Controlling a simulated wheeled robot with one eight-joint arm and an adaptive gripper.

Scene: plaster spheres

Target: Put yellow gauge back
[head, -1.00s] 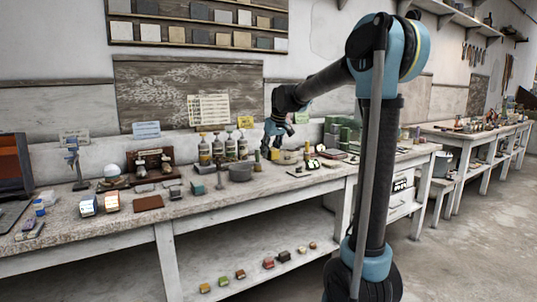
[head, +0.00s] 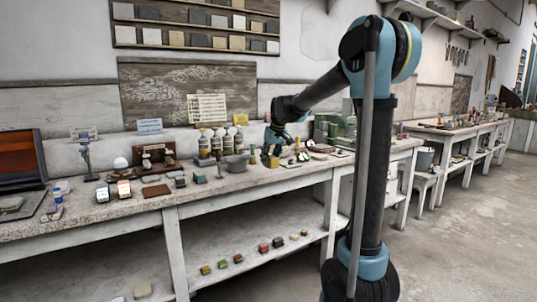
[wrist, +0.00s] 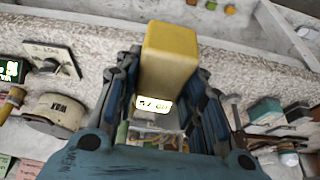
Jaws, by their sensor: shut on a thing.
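The yellow gauge (wrist: 170,58) is a block with a small lit display (wrist: 155,105) on one end. In the wrist view my gripper (wrist: 172,95) is shut on it, with the blue-black fingers along both sides.
The long bench (head: 110,218) is crowded. A grey pot (head: 237,164) and several bottles stand near my gripper. Several small blocks sit on the lower shelf (head: 215,285).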

